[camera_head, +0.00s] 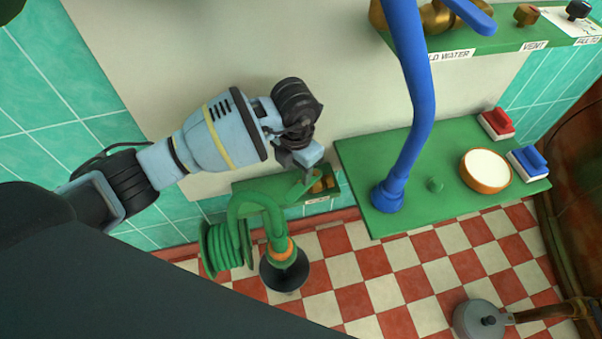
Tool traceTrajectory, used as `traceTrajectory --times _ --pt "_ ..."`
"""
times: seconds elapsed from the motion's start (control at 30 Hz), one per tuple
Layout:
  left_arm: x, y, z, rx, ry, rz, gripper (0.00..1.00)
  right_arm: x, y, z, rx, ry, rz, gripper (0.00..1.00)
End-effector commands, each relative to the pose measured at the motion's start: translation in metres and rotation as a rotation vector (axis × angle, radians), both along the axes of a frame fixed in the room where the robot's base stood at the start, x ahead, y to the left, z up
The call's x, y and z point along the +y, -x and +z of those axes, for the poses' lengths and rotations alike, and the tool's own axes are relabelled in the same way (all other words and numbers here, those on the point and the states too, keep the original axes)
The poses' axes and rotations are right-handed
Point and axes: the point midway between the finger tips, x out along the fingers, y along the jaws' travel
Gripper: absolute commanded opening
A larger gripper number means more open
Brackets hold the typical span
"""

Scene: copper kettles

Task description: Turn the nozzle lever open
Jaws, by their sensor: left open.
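I cannot tell for sure which part is the nozzle lever. My left gripper (304,159) is open and empty, just above the bar and fitting in the picture. It partly hides that area, and I cannot tell whether it touches. My right gripper is out of view.
A blue pipe (417,100) rises from a green panel (361,163) right of my gripper. A grey-lidded pot (479,321) is at the lower right.

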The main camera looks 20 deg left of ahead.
Motion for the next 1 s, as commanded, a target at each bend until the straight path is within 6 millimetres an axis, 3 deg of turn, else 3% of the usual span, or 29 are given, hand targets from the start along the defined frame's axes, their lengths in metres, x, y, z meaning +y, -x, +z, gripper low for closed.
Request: traceTrajectory --times 0.2,0.6,1.0 --pt "-0.001 0.001 -0.011 0.003 0.002 0.0 0.47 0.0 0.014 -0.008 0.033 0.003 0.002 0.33" --pt "-0.001 0.001 -0.067 0.004 0.004 0.0 0.47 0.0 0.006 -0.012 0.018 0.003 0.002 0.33" --pt "-0.001 0.0 -0.078 0.0 0.003 -0.002 0.47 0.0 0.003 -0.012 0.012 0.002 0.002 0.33"
